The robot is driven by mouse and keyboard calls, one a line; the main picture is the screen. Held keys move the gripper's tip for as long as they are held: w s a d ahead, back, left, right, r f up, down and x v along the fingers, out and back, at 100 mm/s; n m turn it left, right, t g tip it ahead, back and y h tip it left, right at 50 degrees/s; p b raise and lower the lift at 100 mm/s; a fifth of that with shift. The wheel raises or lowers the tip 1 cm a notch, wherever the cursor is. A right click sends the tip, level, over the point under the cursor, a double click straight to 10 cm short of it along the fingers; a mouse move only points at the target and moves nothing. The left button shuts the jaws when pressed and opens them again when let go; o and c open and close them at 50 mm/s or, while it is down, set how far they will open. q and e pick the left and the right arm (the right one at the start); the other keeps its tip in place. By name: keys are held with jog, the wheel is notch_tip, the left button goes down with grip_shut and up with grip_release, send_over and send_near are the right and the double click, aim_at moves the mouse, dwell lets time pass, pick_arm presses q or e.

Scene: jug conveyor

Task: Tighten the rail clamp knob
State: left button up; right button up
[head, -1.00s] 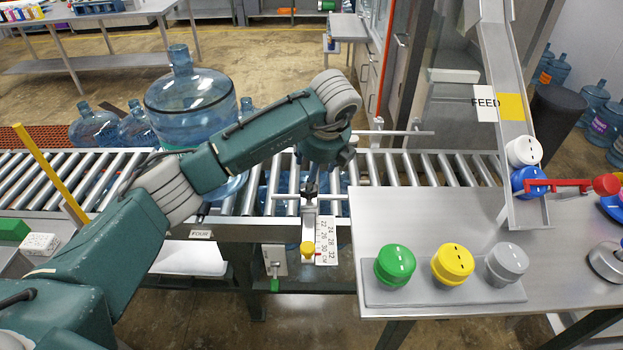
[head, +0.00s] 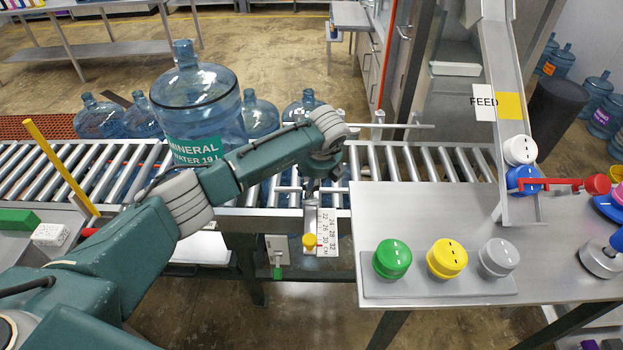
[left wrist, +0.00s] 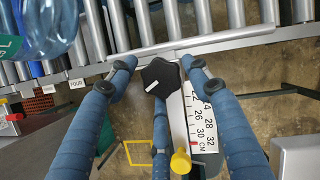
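The black lobed clamp knob (left wrist: 160,78) with a white mark shows in the left wrist view, on the bracket beside the conveyor. My left gripper (left wrist: 158,68) is open, with one blue finger on each side of the knob and a third below it. I see gaps at the two side fingertips; contact with the third finger is unclear. In the head view, the left gripper (head: 312,188) is over the rail bracket and hides the knob. The white centimetre scale (head: 327,232) and yellow pointer knob (head: 309,240) are in front of it. My right gripper is not in view.
A large blue water jug (head: 198,95) stands on the roller conveyor (head: 110,178), left of my arm. The steel table (head: 430,215) at right carries green (head: 392,258), yellow (head: 447,258) and grey (head: 498,257) caps. The feed chute (head: 505,85) rises behind it.

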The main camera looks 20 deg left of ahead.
pick_arm(q)
jog(key=shift+r, duration=0.2)
jog(key=c, duration=0.5)
jog(key=shift+w, duration=0.1)
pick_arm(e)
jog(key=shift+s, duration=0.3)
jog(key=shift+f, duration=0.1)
